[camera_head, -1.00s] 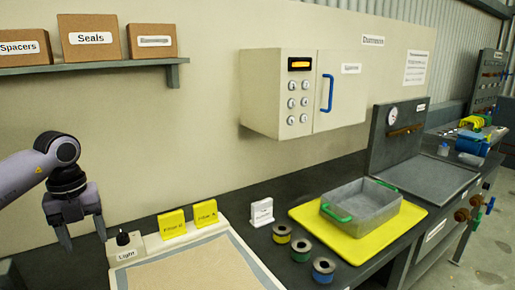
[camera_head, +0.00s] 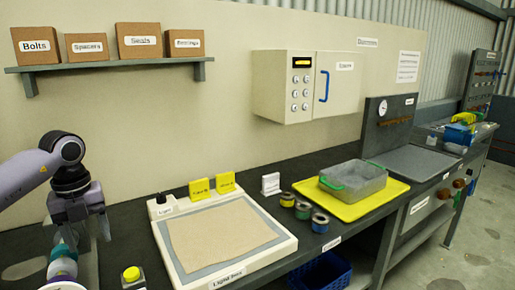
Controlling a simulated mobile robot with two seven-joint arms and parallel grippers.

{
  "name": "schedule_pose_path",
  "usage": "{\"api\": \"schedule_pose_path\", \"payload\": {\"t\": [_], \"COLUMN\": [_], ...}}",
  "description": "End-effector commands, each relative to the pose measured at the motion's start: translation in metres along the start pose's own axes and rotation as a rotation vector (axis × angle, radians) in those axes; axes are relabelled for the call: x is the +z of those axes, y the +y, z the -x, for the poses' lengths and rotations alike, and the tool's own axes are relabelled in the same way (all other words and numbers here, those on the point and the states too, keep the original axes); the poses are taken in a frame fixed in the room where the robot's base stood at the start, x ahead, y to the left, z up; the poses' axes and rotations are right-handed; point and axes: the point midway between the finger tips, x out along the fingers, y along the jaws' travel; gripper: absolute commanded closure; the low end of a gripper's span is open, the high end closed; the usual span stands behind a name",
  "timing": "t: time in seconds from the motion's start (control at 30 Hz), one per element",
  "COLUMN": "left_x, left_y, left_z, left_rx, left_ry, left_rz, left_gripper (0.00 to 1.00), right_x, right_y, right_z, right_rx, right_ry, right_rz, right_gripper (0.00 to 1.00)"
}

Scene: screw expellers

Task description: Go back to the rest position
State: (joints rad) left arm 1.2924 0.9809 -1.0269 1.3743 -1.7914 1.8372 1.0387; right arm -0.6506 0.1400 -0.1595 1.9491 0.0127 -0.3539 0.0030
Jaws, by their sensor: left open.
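My left gripper (camera_head: 84,226) hangs at the left edge of the camera_head view, pointing down. Its fingers are apart. A teal, white and purple rounded thing (camera_head: 62,262) shows just below and beside the left finger. I cannot tell whether it touches the gripper. My right gripper is out of view.
A light box (camera_head: 180,270) with a beige sheet lies right of the gripper. A yellow-capped jar (camera_head: 132,276) stands in front. Spools (camera_head: 303,210), a grey bin (camera_head: 358,180) on a yellow tray (camera_head: 340,208), a wall cabinet (camera_head: 337,82) and a shelf (camera_head: 110,64) with boxes lie further off.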

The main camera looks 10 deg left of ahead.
Motion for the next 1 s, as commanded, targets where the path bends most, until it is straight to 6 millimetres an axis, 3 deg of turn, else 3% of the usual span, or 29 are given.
{"api": "schedule_pose_path", "payload": {"t": [0.17,0.33,0.47,0.6,0.8,1.0], "left_x": [-0.046,-0.112,-0.17,-0.223,-0.259,-0.258], "left_y": [-0.061,-0.122,-0.164,-0.198,-0.223,-0.225], "left_z": [-0.044,-0.079,-0.091,-0.088,-0.074,-0.076], "left_rx": [-0.19,-0.455,-0.707,-0.991,-1.336,-1.578], "left_ry": [0.131,0.297,0.442,0.587,0.728,0.791], "left_rz": [-0.177,-0.313,-0.356,-0.307,-0.079,0.311], "left_gripper": [0.39,0.39,0.39,0.39,0.39,0.39], "right_x": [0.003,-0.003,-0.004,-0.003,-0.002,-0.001], "right_y": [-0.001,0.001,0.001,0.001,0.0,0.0], "right_z": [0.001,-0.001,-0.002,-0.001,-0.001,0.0], "right_rx": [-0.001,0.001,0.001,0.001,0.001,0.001], "right_ry": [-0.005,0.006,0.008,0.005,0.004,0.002], "right_rz": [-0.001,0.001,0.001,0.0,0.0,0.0], "right_gripper": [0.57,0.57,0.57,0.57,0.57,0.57]}}
